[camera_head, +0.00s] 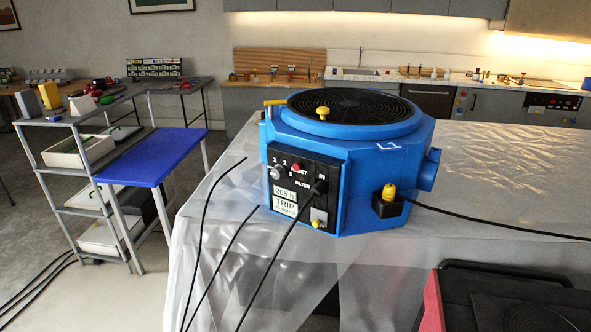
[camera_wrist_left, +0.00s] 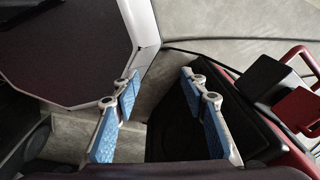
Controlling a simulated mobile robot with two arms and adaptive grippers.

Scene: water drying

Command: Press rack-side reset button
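A blue machine (camera_head: 375,170) with a round black grille on top stands on a sheet-covered table in the head view. Its black control panel (camera_head: 303,188) faces front left, toward the rack side. A small red button (camera_head: 298,167) sits in the panel's upper part beside a partly readable label ending in "SET". A grey knob (camera_head: 277,173) is left of it, and a plate below reads "TRIP". My left gripper (camera_wrist_left: 159,78) is open and empty in the left wrist view, with blue pads apart. Neither gripper shows in the head view.
A grey rack (camera_head: 62,122) with trays and a blue board (camera_head: 150,155) stands left of the table. Clear plastic sheeting (camera_head: 500,180) covers the table. Black cables (camera_head: 270,275) hang before the panel. A red-edged black object (camera_head: 510,300) is at lower right.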

